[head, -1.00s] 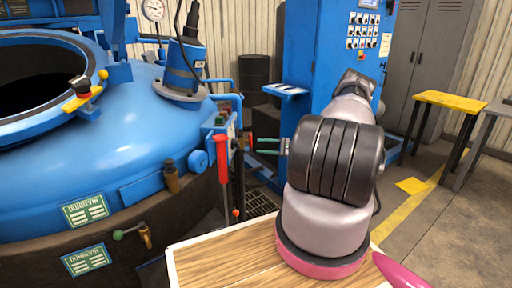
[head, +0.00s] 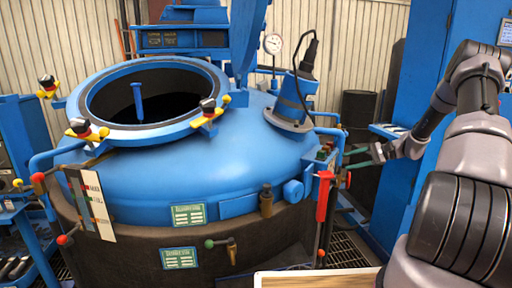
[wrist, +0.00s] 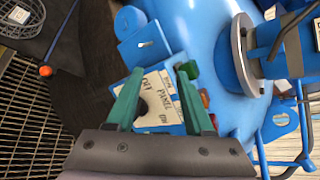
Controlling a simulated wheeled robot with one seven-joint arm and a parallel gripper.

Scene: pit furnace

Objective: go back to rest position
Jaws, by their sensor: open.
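My gripper (head: 358,158) is at the right of the head view, its green fingers pointing left toward the furnace's side panel. In the wrist view my gripper (wrist: 160,75) has its two green fingers spread apart, with nothing held between them. A small control panel (wrist: 160,100) with a pale label lies beyond the fingers, partly hidden by them. Coloured buttons (wrist: 203,98) sit along its right side. I cannot tell whether the fingers touch the panel.
The blue furnace (head: 150,185) fills the middle, its round mouth open. A red handle (head: 322,195) stands near the panel. A blue cabinet (head: 425,70) and dark drum (head: 358,107) are behind my gripper. Floor grating (wrist: 30,105) shows left in the wrist view.

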